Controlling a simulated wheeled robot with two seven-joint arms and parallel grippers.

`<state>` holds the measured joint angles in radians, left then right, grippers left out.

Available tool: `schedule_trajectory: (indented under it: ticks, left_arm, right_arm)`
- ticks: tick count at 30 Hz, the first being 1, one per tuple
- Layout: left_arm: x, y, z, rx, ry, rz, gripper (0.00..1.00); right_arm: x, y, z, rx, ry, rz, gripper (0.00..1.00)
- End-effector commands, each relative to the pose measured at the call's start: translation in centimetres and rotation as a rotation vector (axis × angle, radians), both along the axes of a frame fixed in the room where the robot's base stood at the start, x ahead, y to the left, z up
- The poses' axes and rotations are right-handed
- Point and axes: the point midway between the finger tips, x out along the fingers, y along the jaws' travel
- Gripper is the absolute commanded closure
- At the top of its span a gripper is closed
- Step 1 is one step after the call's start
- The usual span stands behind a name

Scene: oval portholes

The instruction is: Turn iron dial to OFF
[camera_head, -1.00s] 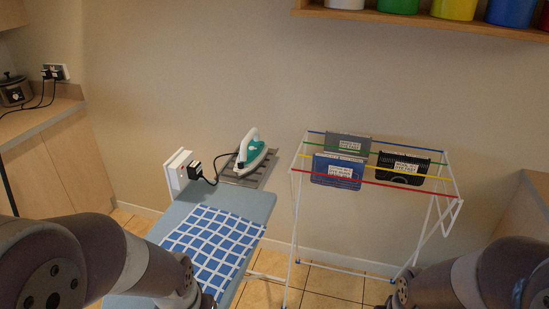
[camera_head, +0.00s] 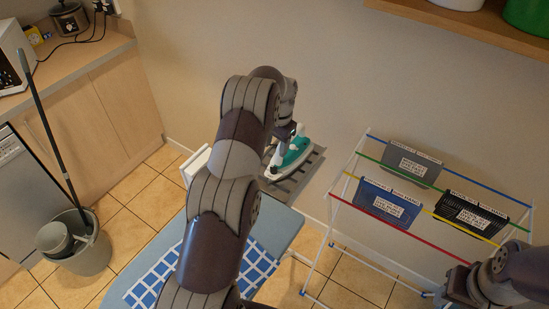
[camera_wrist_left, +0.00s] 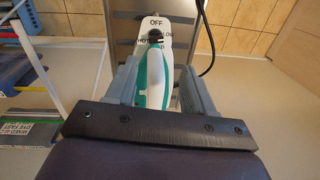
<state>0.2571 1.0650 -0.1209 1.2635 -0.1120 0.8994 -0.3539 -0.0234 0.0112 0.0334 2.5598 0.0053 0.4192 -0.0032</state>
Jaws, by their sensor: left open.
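The iron (camera_head: 292,150) is white and teal and rests on a grey rack at the far end of the ironing board. It also shows in the left wrist view (camera_wrist_left: 153,90), between my fingers. Its black dial (camera_wrist_left: 155,37) sits on a white face marked OFF at the top, HOT on the left and LOW on the right. Which mark the dial points at is too small to tell. My left gripper (camera_wrist_left: 160,65) is open above the iron, its fingers on either side of it in the picture, holding nothing. In the head view my arm hides part of the iron.
The blue ironing board (camera_head: 168,236) with a checked cloth (camera_head: 160,277) lies below my arm. The iron's cord (camera_wrist_left: 210,40) runs close by my fingers. A bucket with a mop (camera_head: 88,255) stands at left.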

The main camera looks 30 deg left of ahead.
Motion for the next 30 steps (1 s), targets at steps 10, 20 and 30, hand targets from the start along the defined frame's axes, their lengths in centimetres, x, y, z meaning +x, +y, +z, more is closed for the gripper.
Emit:
schedule_trajectory:
  ticks: [10,20,30]
  left_arm:
    - [0.0,0.6,-7.7,0.0,0.0,0.001,0.47]
    - [0.1,0.8,-10.0,0.001,-0.002,0.001,0.47]
    - [0.1,0.8,-10.0,0.001,-0.002,0.001,1.0]
  right_arm:
    - [0.0,0.0,3.1,0.0,0.0,0.0,0.57]
    - [0.0,0.0,3.5,0.0,0.0,0.0,0.57]
    - [0.0,0.0,3.4,0.0,0.0,0.0,0.57]
